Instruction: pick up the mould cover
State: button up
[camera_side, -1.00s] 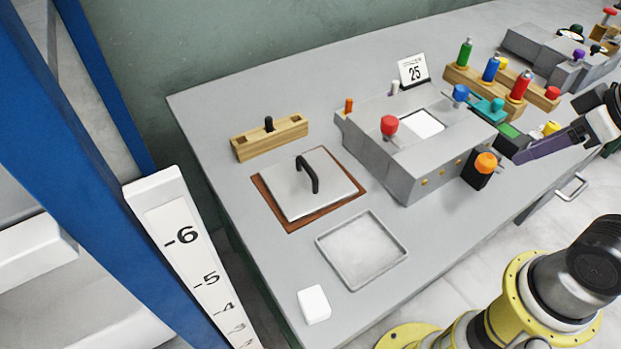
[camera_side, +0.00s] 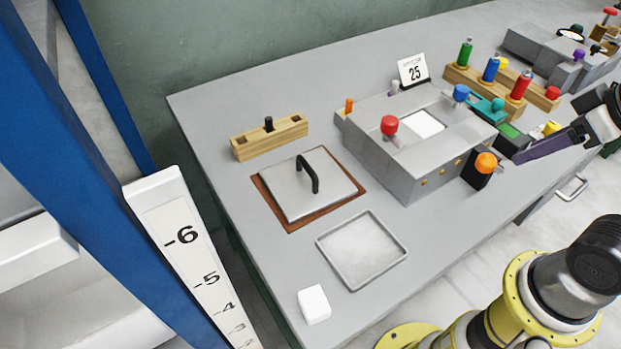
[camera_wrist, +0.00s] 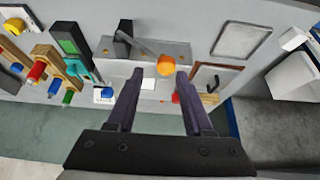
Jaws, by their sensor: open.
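The mould cover appears to be the flat grey metal plate (camera_side: 292,195) with a black arched handle (camera_side: 309,174). It lies on a reddish-brown mat (camera_side: 289,227) on the bench. In the wrist view the plate (camera_wrist: 207,77) shows to the right, beyond my right finger. My gripper (camera_side: 519,156), with purple fingers, is at the right of the side view, beyond the grey press and well away from the cover. In the wrist view my gripper (camera_wrist: 157,76) is open, with its fingers apart and nothing held between them.
The grey press (camera_side: 405,160) with red and blue knobs stands between cover and gripper. An orange-knobbed black block (camera_side: 478,172) is near my fingers. A wooden holder (camera_side: 285,138) is behind the cover; a shallow tray (camera_side: 374,276) and white block (camera_side: 314,305) are in front.

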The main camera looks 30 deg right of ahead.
dwell(0.7)
jog(key=w+r+m+t, duration=0.2)
jog(key=w+r+m, duration=0.15)
jog(key=w, duration=0.25)
jog(key=n+g+y, duration=0.2)
jog(key=n+g, duration=0.1)
send_over(308, 165)
jog(key=s+d, duration=0.1)
jog(key=s, duration=0.4)
notch_tip(308, 165, down, 10)
jog(key=shift+m, duration=0.25)
jog(key=x, duration=0.6)
jog(key=shift+w+d+f, duration=0.15)
jog(key=shift+d+f, duration=0.05)
jog(key=shift+w+d+x, duration=0.1)
jog(key=shift+x, duration=1.4)
jog(key=shift+w+d+x, duration=0.1)
jog(key=shift+x, duration=1.4)
